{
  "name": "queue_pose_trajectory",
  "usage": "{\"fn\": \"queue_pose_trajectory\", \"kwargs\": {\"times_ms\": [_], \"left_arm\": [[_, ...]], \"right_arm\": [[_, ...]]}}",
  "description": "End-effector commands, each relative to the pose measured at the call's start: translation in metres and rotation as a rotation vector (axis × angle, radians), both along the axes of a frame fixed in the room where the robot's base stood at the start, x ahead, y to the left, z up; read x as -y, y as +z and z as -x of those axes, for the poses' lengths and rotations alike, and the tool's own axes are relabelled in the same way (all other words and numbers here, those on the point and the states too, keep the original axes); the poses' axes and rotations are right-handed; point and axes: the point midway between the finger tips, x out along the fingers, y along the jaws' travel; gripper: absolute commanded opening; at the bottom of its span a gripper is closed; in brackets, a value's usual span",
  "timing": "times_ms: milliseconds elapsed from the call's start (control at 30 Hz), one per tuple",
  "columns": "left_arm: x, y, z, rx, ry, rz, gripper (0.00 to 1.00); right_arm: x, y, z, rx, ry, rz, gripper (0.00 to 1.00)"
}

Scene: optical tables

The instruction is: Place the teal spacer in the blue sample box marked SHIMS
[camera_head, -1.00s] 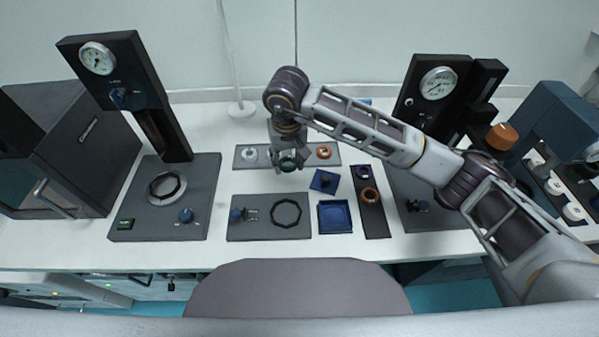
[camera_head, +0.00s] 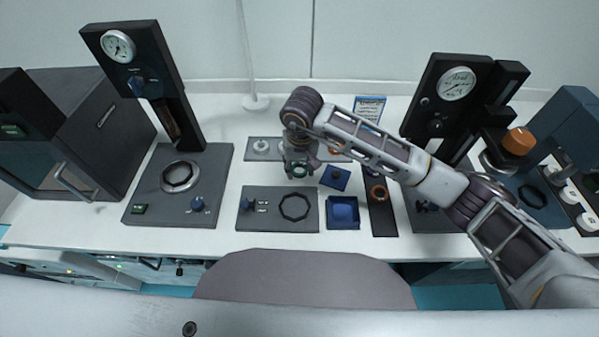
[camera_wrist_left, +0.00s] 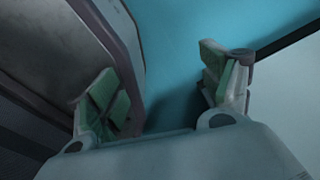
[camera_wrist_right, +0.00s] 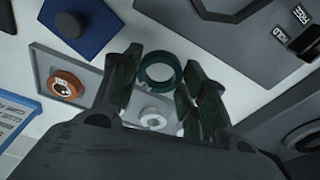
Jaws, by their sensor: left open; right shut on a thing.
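My right gripper (camera_head: 299,170) is shut on the teal spacer (camera_wrist_right: 160,68), a ring held between its fingertips. In the head view the spacer is small between the fingers, above the bench. The open blue sample box (camera_head: 343,227) is nearer the front edge and to the right of the gripper; I cannot read its marking. A dark blue lid (camera_head: 335,177) with a knob lies behind the box; it also shows in the right wrist view (camera_wrist_right: 97,33). My left gripper (camera_wrist_left: 165,95) is open and empty, seen only in its wrist view.
A grey plate (camera_head: 254,211) with a knob and a black ring lies left of the box. A dark strip (camera_head: 383,222) with an orange ring lies right of it. A grey tray behind holds a white ring (camera_wrist_right: 153,118) and an orange ring (camera_wrist_right: 64,86). Gauge stands rise at both sides.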

Motion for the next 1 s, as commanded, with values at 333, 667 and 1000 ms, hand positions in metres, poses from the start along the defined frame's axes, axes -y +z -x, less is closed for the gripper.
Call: {"fn": "queue_pose_trajectory", "kwargs": {"times_ms": [333,667,1000], "left_arm": [[0.001,0.003,0.004,-0.004,0.000,0.001,0.80],[0.006,0.004,-0.010,0.010,0.001,0.006,0.80],[0.005,0.000,-0.013,0.014,0.001,0.005,0.80]], "right_arm": [[0.000,-0.029,0.001,-0.002,0.000,-0.001,0.23],[0.000,-0.033,0.000,-0.001,0.000,-0.001,0.23],[0.000,-0.036,0.000,0.000,0.000,0.000,0.45]]}}
